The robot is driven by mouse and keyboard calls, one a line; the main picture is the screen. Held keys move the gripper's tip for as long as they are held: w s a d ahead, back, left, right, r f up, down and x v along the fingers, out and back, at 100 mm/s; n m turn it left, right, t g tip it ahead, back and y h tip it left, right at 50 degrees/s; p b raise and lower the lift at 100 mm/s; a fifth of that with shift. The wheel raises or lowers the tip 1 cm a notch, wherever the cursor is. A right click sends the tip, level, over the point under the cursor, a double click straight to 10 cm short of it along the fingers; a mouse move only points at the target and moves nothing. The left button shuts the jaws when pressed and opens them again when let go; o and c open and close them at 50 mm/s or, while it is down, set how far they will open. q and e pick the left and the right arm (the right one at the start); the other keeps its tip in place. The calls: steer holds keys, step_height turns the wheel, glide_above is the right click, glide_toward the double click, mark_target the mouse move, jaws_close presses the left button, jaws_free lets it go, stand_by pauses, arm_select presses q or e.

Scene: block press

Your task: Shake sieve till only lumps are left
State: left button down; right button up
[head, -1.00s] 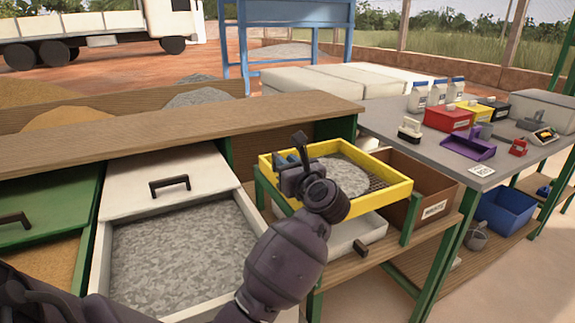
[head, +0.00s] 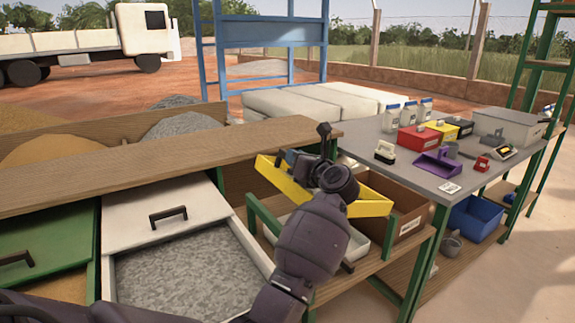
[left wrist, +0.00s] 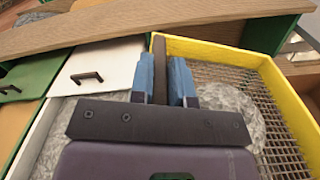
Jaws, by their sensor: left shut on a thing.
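The yellow-framed sieve (head: 372,205) is over the wooden stand and looks tilted in the head view, its inside mostly hidden by my arm. In the left wrist view, the sieve's yellow rim (left wrist: 215,50) surrounds a wire mesh. Grey material (left wrist: 228,108) lies on the mesh on the gripper side; bare mesh shows to the right. I cannot tell fine material from lumps. My left gripper (head: 300,163) is shut on the sieve's brown handle (left wrist: 159,55), between blue fingertips. A white tray (head: 357,246) is below the sieve, partly covered. My right gripper is out of view.
A white-framed bin of grey material (head: 185,275) stands left of the stand, under a wooden shelf (head: 170,165). A brown box (head: 405,212) is just right of the sieve. The grey table (head: 400,165) at right holds tools and containers.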

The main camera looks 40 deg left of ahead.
arm_select(q)
steer(key=shift+r, duration=0.1)
steer(key=c, duration=1.1)
jaws_free()
steer(key=shift+d, duration=0.1)
steer(key=v, duration=1)
steer(key=shift+s+d+p, duration=0.15)
steer(key=shift+d+p, duration=0.15)
steer(key=shift+d, duration=0.05)
